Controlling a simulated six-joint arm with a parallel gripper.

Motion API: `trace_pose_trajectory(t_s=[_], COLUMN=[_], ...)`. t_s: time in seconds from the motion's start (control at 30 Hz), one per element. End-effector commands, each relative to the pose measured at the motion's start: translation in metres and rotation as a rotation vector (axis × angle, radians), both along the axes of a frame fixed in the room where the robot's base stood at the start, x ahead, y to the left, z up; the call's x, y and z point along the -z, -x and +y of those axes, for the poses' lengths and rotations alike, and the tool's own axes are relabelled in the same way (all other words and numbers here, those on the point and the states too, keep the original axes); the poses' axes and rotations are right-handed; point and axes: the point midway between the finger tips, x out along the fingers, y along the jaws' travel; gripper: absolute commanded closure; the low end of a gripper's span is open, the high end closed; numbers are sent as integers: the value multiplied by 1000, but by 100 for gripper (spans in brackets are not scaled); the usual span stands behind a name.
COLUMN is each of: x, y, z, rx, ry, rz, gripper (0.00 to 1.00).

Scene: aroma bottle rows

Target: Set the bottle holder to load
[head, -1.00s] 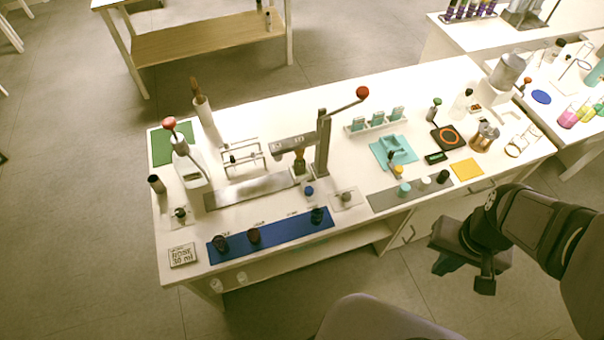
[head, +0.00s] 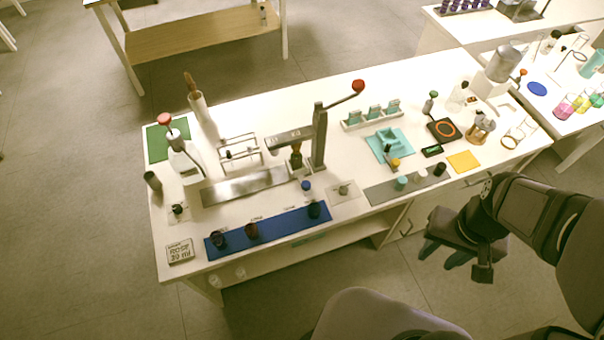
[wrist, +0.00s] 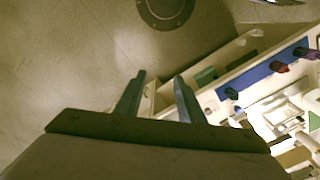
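A small holder with a brown bottle (head: 296,155) appears to stand at the right end of a flat metal rail (head: 235,187), under the head of a grey lever press (head: 319,140). The press lever is raised and ends in a red knob (head: 358,86). A blue knob (head: 306,186) sits just in front of the holder. Any load mark is too small to read. My gripper (head: 438,260) is off the table's front edge, low at the right, far from the holder. Its two fingers stand apart and empty in the wrist view (wrist: 158,76).
A blue mat (head: 270,231) with several dark bottles lies along the front edge. A label block (head: 180,251) is at the front left corner. A teal fixture (head: 389,146) and a grey strip (head: 395,192) with caps lie to the right. The floor around my gripper is clear.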

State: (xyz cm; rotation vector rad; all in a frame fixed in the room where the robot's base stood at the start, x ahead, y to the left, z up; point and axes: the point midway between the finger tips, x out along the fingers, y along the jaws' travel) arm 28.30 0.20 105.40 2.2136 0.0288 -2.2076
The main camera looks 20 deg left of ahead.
Motion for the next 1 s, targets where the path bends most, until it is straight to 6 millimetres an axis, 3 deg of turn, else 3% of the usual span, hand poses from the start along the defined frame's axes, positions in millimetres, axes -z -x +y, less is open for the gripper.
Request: trace_pose_trajectory(t_s=[0.17, 0.27, 0.47, 0.6, 0.8, 1.0], x=[22, 41, 87, 119, 155, 169], y=[-29, -57, -120, -152, -172, -176], z=[20, 44, 124, 192, 279, 327], rx=[-134, -279, -671, -957, -1296, -1482], ry=[-25, -53, -131, -190, -261, -298], rz=[-15, -33, -93, -150, -233, -289], gripper=[57, 57, 57, 57, 57, 57])
